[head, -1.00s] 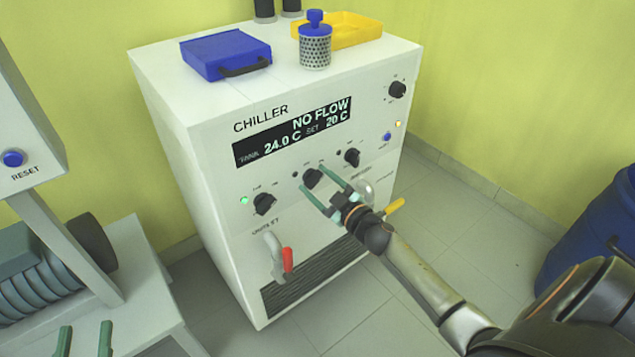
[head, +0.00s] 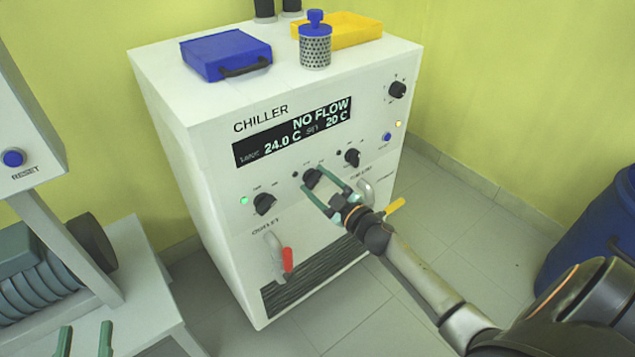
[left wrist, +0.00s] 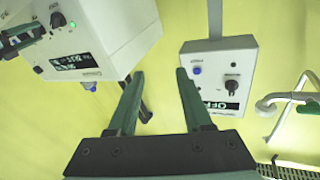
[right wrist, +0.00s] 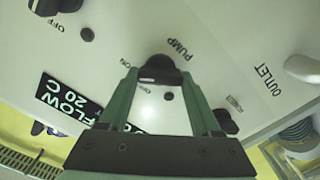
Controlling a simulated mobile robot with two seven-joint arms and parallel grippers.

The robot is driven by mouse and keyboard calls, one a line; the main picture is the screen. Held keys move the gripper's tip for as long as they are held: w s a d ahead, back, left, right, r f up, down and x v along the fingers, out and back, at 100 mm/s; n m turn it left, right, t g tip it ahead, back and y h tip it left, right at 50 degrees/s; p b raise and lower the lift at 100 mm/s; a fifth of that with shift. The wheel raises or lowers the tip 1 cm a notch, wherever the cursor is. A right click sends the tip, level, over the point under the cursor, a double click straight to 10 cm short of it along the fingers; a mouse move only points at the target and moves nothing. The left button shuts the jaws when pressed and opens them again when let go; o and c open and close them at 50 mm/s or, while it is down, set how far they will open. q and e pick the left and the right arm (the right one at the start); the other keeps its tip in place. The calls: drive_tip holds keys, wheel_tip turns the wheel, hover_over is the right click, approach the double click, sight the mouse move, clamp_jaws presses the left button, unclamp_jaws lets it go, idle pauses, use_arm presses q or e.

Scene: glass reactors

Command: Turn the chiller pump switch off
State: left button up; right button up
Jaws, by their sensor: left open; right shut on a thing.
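The pump switch (head: 312,177) is the middle black knob in the lower row on the white chiller's front. In the right wrist view the knob (right wrist: 161,68) sits beside the word PUMP, with ON and OFF marks near it. My right gripper (head: 314,180) is shut on this knob, its green fingertips on either side of it. The fingers hide part of the knob, and I cannot tell clearly which mark it points to. A small dark lamp (right wrist: 169,96) is beside it. My left gripper (head: 85,335) is open and empty at the lower left of the head view.
Similar knobs flank the switch, left (head: 264,204) and right (head: 352,157). The display (head: 292,132) reads NO FLOW. A red-handled outlet valve (head: 287,260) and a yellow handle (head: 395,207) stick out below. A blue drum (head: 595,235) stands at the right.

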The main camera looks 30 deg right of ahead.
drive_tip(key=n, duration=0.3)
drive_tip(key=shift+f, duration=0.1)
drive_tip(key=n, duration=0.3)
drive_tip(key=shift+b, duration=0.3)
drive_tip(key=n, duration=0.3)
drive_tip(key=shift+f, duration=0.1)
use_arm(q)
wheel_tip(320, 180, up, 8)
drive_tip(key=s+m+t+h, duration=0.1)
drive_tip(key=m+t+h, duration=0.1)
drive_tip(key=h, duration=0.1)
drive_tip(key=shift+s+d+t+b, duration=0.3)
drive_tip(key=shift+s+t+b, duration=0.05)
drive_tip(key=shift+t+b, duration=0.05)
use_arm(e)
drive_tip(key=shift+n, duration=0.9)
use_arm(q)
drive_tip(key=shift+r, duration=0.1)
use_arm(e)
drive_tip(key=o, duration=1.4)
